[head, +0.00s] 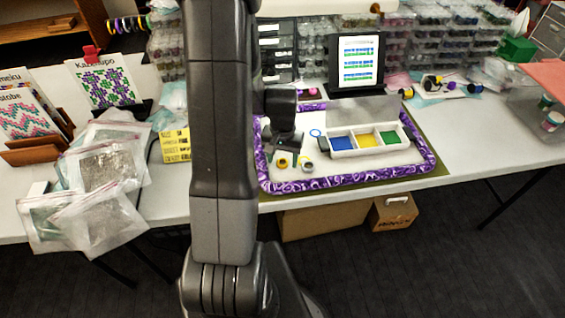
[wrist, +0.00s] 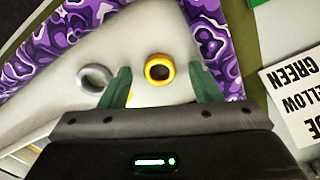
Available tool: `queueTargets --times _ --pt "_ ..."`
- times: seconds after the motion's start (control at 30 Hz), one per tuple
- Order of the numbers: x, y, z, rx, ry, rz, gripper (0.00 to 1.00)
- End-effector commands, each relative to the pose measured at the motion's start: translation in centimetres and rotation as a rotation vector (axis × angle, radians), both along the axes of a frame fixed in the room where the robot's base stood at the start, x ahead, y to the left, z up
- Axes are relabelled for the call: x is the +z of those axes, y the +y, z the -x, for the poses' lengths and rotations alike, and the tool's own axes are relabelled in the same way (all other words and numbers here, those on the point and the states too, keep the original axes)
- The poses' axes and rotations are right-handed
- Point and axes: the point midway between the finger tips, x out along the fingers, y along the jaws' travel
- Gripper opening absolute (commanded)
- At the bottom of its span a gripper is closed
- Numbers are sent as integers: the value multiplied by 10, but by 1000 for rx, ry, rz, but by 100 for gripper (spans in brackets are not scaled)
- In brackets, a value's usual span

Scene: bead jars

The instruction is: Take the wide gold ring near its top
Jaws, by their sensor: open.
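The wide gold ring (wrist: 159,80) shows in the wrist view as a thick yellow band with a dark opening, on the pale mat. It shows small in the head view (head: 282,162). My gripper (wrist: 160,72) is open, its two green fingers on either side of the gold ring in the wrist view. I cannot tell how far above the ring the fingertips are. In the head view my gripper (head: 289,150) is just above and behind the rings. Nothing is between the fingers except the view of the ring.
A silver-grey ring (wrist: 94,79) lies close to the left finger; it also shows in the head view (head: 306,165). A white tray (head: 342,154) with blue, yellow and green compartments stands to the right. A purple patterned border (head: 350,178) edges the mat.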

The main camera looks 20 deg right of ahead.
Motion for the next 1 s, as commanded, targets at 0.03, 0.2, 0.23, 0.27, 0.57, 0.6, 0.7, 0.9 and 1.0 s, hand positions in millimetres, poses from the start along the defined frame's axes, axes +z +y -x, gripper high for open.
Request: queueTargets --times 0.03,0.2,0.23,0.27,0.57,0.6,0.7,0.9,1.0 --pt "-1 0 0 0 0 0 57" --pt "-2 0 0 0 -1 1 57" --pt "-2 0 0 0 -1 1 57" --pt "-1 0 0 0 -1 1 53" --pt "-1 0 0 0 -1 1 10" --pt "-1 0 0 0 -1 1 10" --pt "-1 0 0 0 -1 1 10" --pt "11 0 -1 0 -4 2 10" --pt "27 0 -1 0 -5 3 10"
